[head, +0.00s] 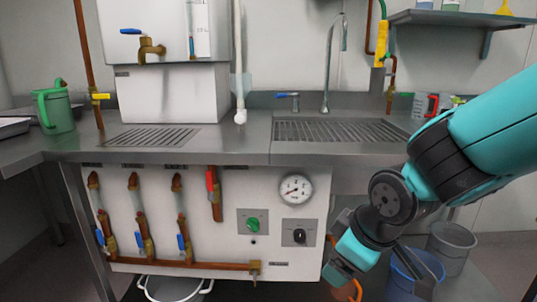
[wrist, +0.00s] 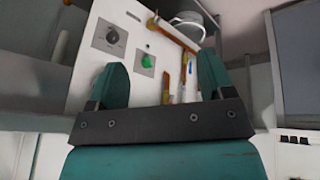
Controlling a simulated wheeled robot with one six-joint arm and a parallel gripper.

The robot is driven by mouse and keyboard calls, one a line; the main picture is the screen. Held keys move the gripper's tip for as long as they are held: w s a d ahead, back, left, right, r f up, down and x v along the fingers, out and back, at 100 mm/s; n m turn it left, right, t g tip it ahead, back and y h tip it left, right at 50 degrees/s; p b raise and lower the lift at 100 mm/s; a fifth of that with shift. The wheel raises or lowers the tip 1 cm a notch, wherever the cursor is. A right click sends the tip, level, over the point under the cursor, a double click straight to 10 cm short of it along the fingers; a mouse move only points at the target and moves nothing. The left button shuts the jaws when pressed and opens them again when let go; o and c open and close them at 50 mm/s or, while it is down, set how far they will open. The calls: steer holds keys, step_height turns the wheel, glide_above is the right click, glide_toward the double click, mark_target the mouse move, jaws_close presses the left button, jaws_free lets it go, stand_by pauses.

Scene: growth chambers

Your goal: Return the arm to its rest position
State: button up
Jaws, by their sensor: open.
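My teal and black arm reaches in from the right in the head view, bent downward in front of the steel counter (head: 230,146). In the wrist view my gripper (wrist: 163,80) has its two teal fingers wide apart with nothing between them. Beyond the fingers is the white valve panel (wrist: 92,70), tilted in this view. In the head view the gripper end hangs low at the right edge of the panel (head: 215,235); its fingertips are hard to make out there.
A blue bucket (head: 403,277) and a grey bin (head: 452,240) stand on the floor behind my arm. A white bucket (head: 175,288) is under the panel. A green watering can (head: 54,110) stands on the left counter. A shelf (head: 455,18) is at upper right.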

steer(key=s+d+r+m+g+y, duration=0.1)
steer(key=s+r+m+g, duration=0.15)
steer(key=s, duration=0.55)
steer(key=s+d+r+m+g+y, duration=0.15)
steer(key=s+r, duration=0.25)
steer(key=s, duration=0.5)
step_height(320, 180, up, 24)
steer(key=w+p, duration=0.1)
steer(key=p, duration=2.3)
steer(key=shift+a+n, duration=0.3)
steer(key=shift+n, duration=0.1)
steer(key=shift+h, duration=0.25)
